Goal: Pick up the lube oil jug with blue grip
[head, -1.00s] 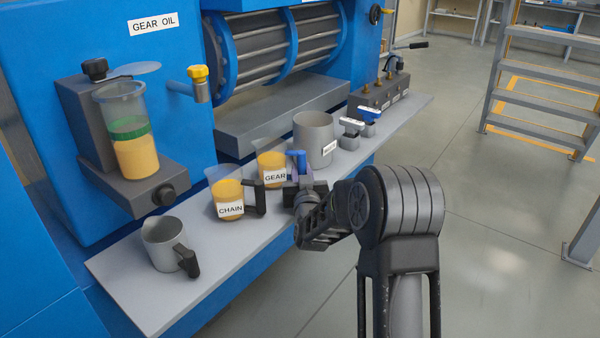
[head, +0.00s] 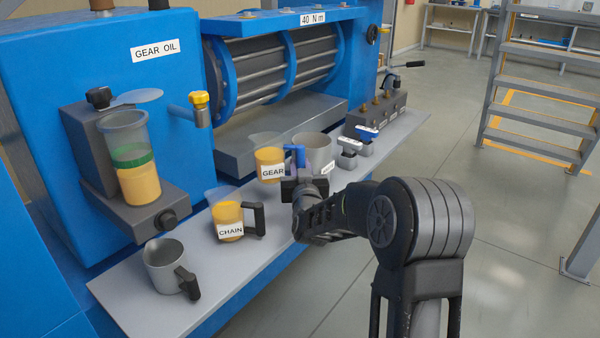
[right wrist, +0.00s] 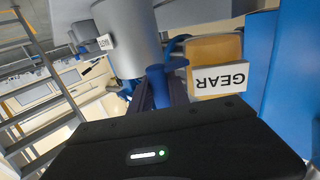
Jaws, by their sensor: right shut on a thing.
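The jug labelled GEAR (head: 269,160), clear with amber oil and a blue grip (head: 298,153), appears raised above the shelf. My right gripper (head: 298,176) is shut on its blue grip, on the jug's right side. In the right wrist view, the blue grip (right wrist: 157,72) sits between the fingers of the right gripper (right wrist: 163,88). The jug's oil body (right wrist: 213,50) and upside-down label show beside it there. The jug looks about upright in the head view. My left gripper is not in view.
The CHAIN jug (head: 229,215) with a black grip and an empty grey jug (head: 166,266) stand on the shelf (head: 130,300). A larger grey measure (head: 318,150) stands just behind my right gripper. The blue machine (head: 60,70) rises behind.

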